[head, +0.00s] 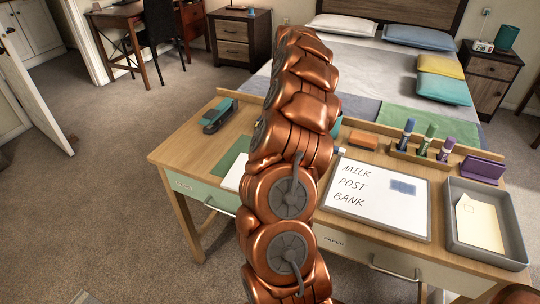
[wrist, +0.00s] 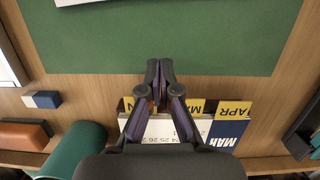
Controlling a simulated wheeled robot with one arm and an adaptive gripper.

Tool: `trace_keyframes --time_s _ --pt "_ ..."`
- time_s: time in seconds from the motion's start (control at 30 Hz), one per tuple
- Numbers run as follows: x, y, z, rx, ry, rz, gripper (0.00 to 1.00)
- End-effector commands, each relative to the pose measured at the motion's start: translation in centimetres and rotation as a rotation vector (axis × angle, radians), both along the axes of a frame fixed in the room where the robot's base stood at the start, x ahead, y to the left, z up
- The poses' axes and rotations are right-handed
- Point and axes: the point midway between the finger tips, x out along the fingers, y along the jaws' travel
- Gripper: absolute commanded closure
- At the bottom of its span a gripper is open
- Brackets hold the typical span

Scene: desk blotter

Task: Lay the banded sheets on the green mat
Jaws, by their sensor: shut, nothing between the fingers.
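The green mat (wrist: 165,35) lies flat on the desk and fills the upper part of the wrist view. In the head view my arm hides much of the mat (head: 230,158). A white paper-like thing (wrist: 75,2) shows at the mat's top-left in the wrist view, cut off by the frame. It also shows in the head view (head: 234,177), partly behind my arm. No band shows on it, so I cannot tell if it is the banded sheets. My gripper (wrist: 160,65) is shut and empty, its tips over the mat's back edge. My arm hides it in the head view.
A calendar with yellow month tabs (wrist: 229,112) stands below my fingers. Beside the mat are the whiteboard (head: 378,194), an eraser (wrist: 42,99) and a stapler (head: 219,115). A grey tray (head: 458,238) holds an envelope at the desk's right end.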

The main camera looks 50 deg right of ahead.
Motion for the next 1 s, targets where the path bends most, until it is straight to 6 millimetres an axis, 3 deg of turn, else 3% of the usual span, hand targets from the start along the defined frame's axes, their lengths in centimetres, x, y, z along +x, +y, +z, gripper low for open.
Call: trace_keyframes --time_s 0.37,1.0 --pt "-0.8 2.1 0.0 0.001 0.000 -0.001 1.00" --pt "-2.8 7.7 0.0 0.001 0.001 0.001 1.00"
